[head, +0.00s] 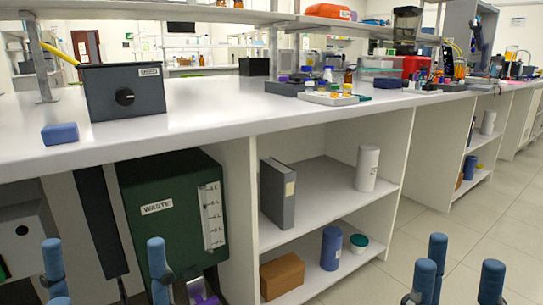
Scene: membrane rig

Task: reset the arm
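My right gripper (457,262) shows at the lower right, with blue fingers pointing up and spread apart. Nothing is between them. My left gripper (105,260) shows at the lower left, in front of the cabinet space under the bench. Its blue fingers are also wide apart, with nothing held between them. The palms and most of both arms are below the picture's edge. Both grippers appear below the level of the white bench top (230,115).
The bench carries a dark box with a knob (122,92), a blue block (60,133) and several bottles and trays. Beneath are a green waste container (170,220), a grey binder (277,194), a white cylinder (367,168) and a brown box (283,276). Tiled floor (430,225) is clear at right.

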